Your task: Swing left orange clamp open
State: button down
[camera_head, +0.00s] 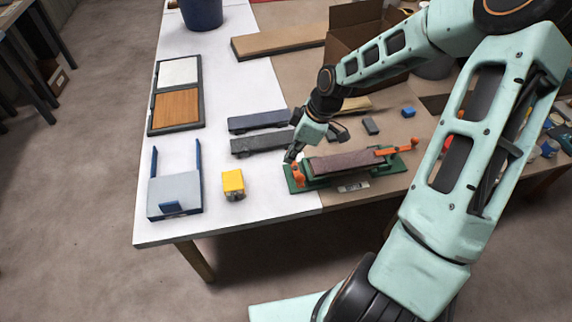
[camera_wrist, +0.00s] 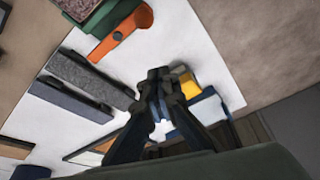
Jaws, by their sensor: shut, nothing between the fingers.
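The left orange clamp (camera_head: 298,175) stands at the left end of a green fixture (camera_head: 325,180). In the wrist view the clamp (camera_wrist: 120,33) shows as an orange lever beside the green fixture (camera_wrist: 112,14). A brownish-red block (camera_head: 345,163) lies in the fixture. The right orange clamp (camera_head: 398,150) is at the fixture's other end, its arm reaching right. My gripper (camera_head: 293,155) is just above and behind the left clamp. In the wrist view its fingers (camera_wrist: 158,98) are together and empty, apart from the lever. Contact is hard to judge in the head view.
Two dark grey bars (camera_head: 260,132) lie behind and left of the fixture. A yellow block (camera_head: 233,185) and a blue-and-white stand (camera_head: 175,192) are at left. A cardboard box (camera_head: 355,40) stands behind. White tabletop left of the fixture is partly free.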

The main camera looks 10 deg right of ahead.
jog(key=shift+v, duration=1.15)
jog(key=shift+f, duration=0.15)
